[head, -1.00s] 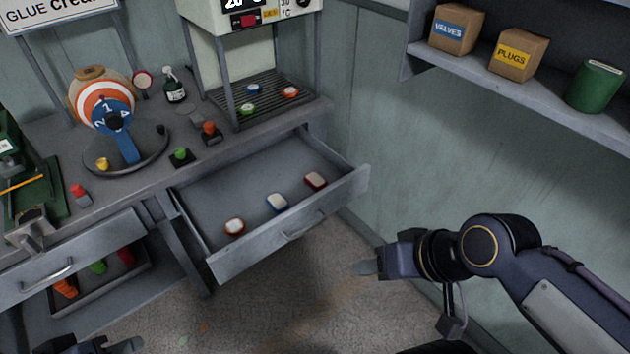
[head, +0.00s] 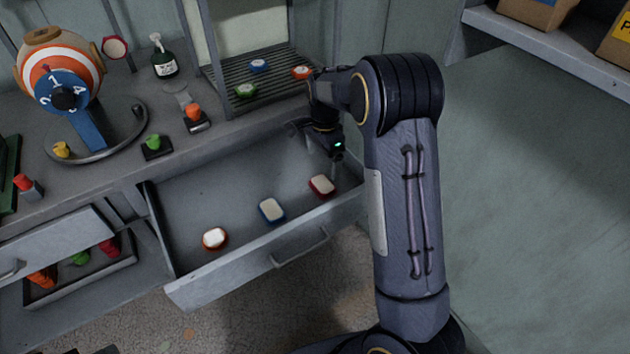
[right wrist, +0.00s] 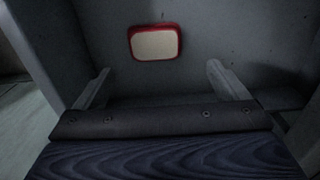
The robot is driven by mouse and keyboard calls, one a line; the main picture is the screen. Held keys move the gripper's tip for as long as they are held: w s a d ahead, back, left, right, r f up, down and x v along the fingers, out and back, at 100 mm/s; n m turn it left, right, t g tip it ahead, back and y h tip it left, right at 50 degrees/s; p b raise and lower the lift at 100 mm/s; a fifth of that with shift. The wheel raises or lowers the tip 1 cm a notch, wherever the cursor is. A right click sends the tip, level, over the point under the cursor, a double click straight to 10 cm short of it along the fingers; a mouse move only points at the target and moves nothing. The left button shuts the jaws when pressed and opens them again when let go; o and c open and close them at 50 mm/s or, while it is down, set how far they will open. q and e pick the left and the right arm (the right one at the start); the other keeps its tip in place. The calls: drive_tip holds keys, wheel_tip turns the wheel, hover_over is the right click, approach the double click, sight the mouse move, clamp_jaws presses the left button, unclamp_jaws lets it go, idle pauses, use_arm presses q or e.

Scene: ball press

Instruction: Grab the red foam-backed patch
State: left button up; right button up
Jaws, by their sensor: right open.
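The red foam-backed patch (head: 321,186), a rounded square with a white foam face up, lies in the open drawer (head: 215,285) near its right end. It also shows in the right wrist view (right wrist: 155,42), beyond the fingertips at the top centre. My right gripper (head: 335,165) points down into the drawer just behind the patch. In the right wrist view its fingers (right wrist: 161,80) are wide apart with nothing between them. Only a dark sliver of my left gripper (head: 106,349) shows at the bottom left edge.
A blue patch (head: 271,210) and a round orange-red patch (head: 214,238) lie left of the red one. The drawer walls surround them. The press's slatted shelf (head: 275,85) with several patches stands behind the drawer, close to my right arm.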

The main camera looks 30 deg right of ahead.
sight(323, 184)
drive_tip(key=shift+w+f, duration=0.1)
drive_tip(key=shift+f, duration=0.4)
drive_tip(key=f, duration=0.4)
drive_tip(key=s+f+b, duration=0.1)
drive_tip(key=f, duration=0.2)
drive_tip(key=shift+a, duration=0.2)
drive_tip(key=shift+r, duration=0.1)
drive_tip(key=shift+c, duration=0.2)
drive_tip(key=c, duration=1)
drive_tip(key=shift+r, duration=0.15)
